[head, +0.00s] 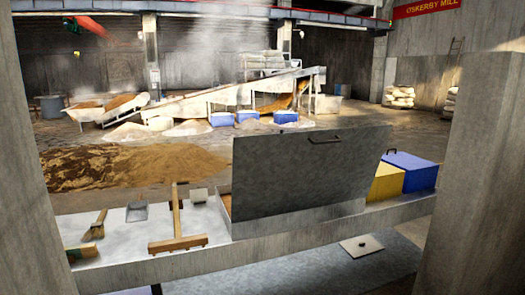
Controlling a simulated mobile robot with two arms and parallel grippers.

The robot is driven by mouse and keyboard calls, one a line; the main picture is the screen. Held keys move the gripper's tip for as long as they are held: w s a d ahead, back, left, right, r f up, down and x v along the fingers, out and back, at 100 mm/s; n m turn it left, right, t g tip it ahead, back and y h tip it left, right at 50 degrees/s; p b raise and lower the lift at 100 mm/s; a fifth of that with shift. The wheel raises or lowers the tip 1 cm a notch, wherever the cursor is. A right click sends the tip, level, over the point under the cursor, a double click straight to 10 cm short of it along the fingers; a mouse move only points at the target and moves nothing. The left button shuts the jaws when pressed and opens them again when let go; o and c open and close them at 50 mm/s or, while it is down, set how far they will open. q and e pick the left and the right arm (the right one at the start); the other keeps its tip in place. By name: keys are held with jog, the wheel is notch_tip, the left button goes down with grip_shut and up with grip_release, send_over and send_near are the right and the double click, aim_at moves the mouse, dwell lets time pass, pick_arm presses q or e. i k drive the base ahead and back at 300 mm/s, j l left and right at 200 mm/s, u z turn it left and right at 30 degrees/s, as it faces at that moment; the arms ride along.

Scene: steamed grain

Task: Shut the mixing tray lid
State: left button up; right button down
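The grey mixing tray lid (300,175) stands raised, its broad face toward me, with a dark handle (325,140) near its top edge. It rises from a low metal tray (300,223) on the ledge, right of the middle in the head view. The lid hides most of the tray's inside; a little brown contents shows at its left end. Neither of my grippers is in view.
A wooden scraper (178,242), a brush (96,226) and a dustpan (137,211) lie on the ledge left of the tray. A yellow box (385,183) and a blue box (412,172) stand right of it. Concrete pillars flank the opening.

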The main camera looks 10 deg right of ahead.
aim_at(273, 175)
jog(key=i+l+u, duration=0.3)
jog(key=l+u, duration=0.3)
jog(key=l, duration=0.15)
jog(key=i+l+u, duration=0.3)
jog(key=l, duration=0.15)
jog(key=l+u, duration=0.35)
jog(key=k+l, duration=0.05)
